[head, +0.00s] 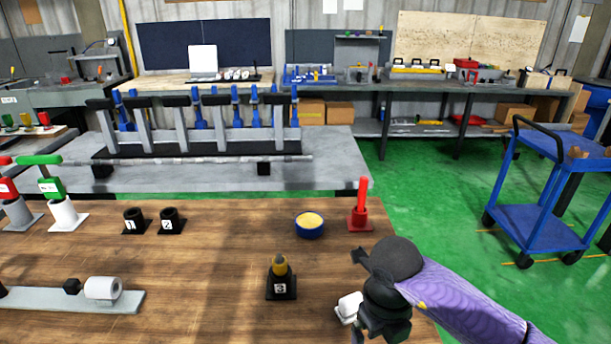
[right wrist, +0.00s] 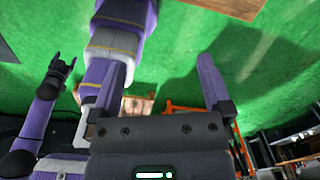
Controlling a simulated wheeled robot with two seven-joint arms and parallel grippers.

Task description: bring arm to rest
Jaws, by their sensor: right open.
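My right arm, in purple and black, reaches in from the lower right of the head view and bends over the table's right edge; its gripper is not clear there. In the right wrist view my right gripper (right wrist: 160,75) is open and empty, with green floor behind the gap between its fingers. A purple arm link of mine lies behind its left finger. Another purple arm part with a dark forked end, perhaps my left gripper (right wrist: 62,70), shows small at the left; its jaws cannot be made out. No left arm shows in the head view.
On the wooden table (head: 210,260) stand a holder marked 3 (head: 281,285), a blue bowl (head: 310,225) with yellowish contents, a red post (head: 361,212) and two black holders (head: 153,220). A blue cart (head: 545,225) stands right on open green floor.

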